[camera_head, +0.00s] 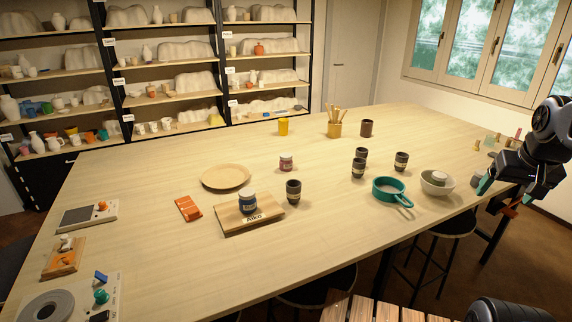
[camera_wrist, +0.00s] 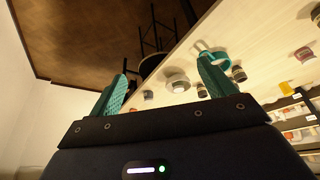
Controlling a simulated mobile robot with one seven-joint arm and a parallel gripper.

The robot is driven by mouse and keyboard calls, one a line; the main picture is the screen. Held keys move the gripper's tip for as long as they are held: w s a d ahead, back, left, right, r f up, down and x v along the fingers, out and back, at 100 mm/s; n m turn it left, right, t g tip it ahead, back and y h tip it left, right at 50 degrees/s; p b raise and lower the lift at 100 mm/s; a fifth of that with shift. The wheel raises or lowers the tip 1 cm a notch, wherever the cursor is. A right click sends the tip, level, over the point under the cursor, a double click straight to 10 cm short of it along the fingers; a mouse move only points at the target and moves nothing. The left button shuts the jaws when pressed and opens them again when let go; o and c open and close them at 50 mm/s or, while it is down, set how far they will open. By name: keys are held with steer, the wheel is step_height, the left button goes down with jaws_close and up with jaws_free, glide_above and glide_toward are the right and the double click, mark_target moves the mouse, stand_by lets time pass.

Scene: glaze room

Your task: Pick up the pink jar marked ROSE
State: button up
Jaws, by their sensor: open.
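The pink jar (camera_head: 286,163) stands upright near the middle of the long wooden table, with a pale label whose lettering is too small to read. A small reddish-pink jar at the right of the wrist view (camera_wrist: 304,54) looks like the same one. My gripper (camera_head: 496,197) is open and empty at the table's right edge, far to the right of the jar. Its two teal fingers stand apart in the wrist view (camera_wrist: 163,68), with nothing between them.
Stools (camera_head: 448,222) stand along the near edge.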

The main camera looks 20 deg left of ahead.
steer(key=w+a+r, duration=0.2)
steer(key=w+a, duration=0.2)
steer(key=w, duration=0.5)
steer(key=w+a+r, duration=0.3)
steer(key=w+a, duration=0.1)
steer(key=w, duration=0.4)
steer(key=w+a+f, duration=0.1)
steer(key=w+a, duration=0.8)
steer(key=w, duration=0.1)
steer(key=n+t+y, duration=0.1)
steer(key=n+t, duration=0.1)
glide_above(285, 157)
steer(key=s, duration=0.4)
step_height(285, 157, down, 21)
steer(key=x, duration=1.1)
steer(key=shift+w+d+f, duration=0.1)
steer(key=shift+d, duration=0.15)
steer(key=c, duration=1.2)
